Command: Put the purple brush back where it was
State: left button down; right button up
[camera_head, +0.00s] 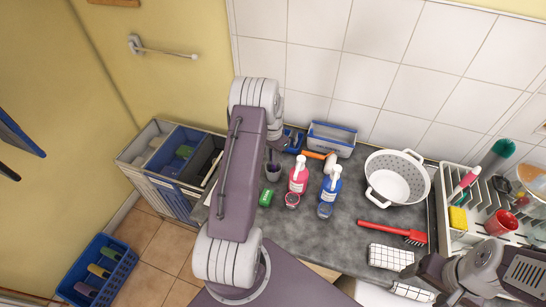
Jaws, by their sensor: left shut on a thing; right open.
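My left arm reaches up the middle of the head view to the back of the counter. My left gripper (275,150) is partly hidden by its own wrist and is shut on a small dark thing. It seems to be the purple brush, mostly hidden. A small dark purple cup-like thing (272,173) shows right below the gripper; I cannot tell whether the two touch. My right gripper (424,279) is at the lower right near the counter's front edge, open and with nothing seen in it.
A pink bottle (297,181), a blue bottle (328,196) and a green sponge (265,197) stand close by. An orange-handled brush (315,155) lies before a blue-white box (332,137). A white colander (396,178), red brush (392,231) and dish rack (459,239) are right. Bins (165,190) stand left.

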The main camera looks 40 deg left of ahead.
pick_arm(q)
jog(key=shift+s+a+f, duration=0.1)
jog(key=shift+s+f, duration=0.05)
jog(key=shift+f, duration=0.25)
jog(key=shift+w+f, duration=0.15)
jog(key=shift+w, duration=0.05)
jog(key=c, duration=1.4)
grip_release()
jog(key=shift+s, duration=0.1)
